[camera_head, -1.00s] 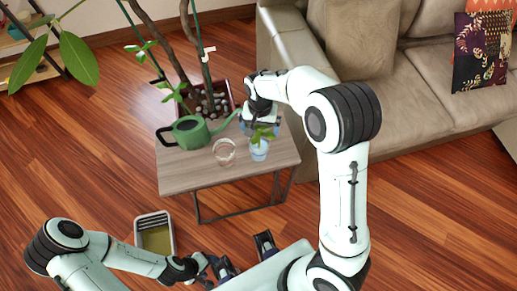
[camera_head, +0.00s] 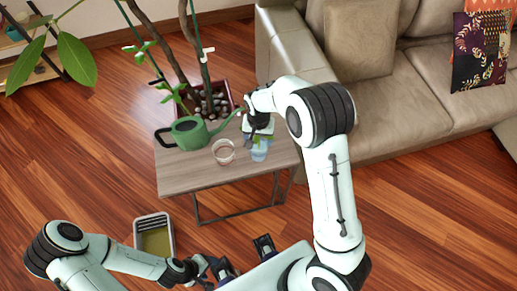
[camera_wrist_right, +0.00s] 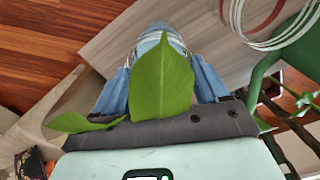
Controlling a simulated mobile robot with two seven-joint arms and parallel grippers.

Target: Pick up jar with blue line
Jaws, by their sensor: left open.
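In the right wrist view the jar (camera_wrist_right: 152,40) is partly hidden by a big leaf. My right gripper (camera_head: 260,135) is just behind and above the jar. Its blue fingers (camera_wrist_right: 160,76) are spread, one to each side of the jar's line, with no clear contact visible. My left gripper (camera_head: 208,271) is open and empty, low in front of the table.
A second clear jar with a reddish line (camera_head: 223,152) stands left of the blue one. A green watering can (camera_head: 190,133) is behind it on the wooden table (camera_head: 190,180). A potted plant and a beige sofa (camera_head: 385,105) stand behind. A bin (camera_head: 154,236) is on the floor.

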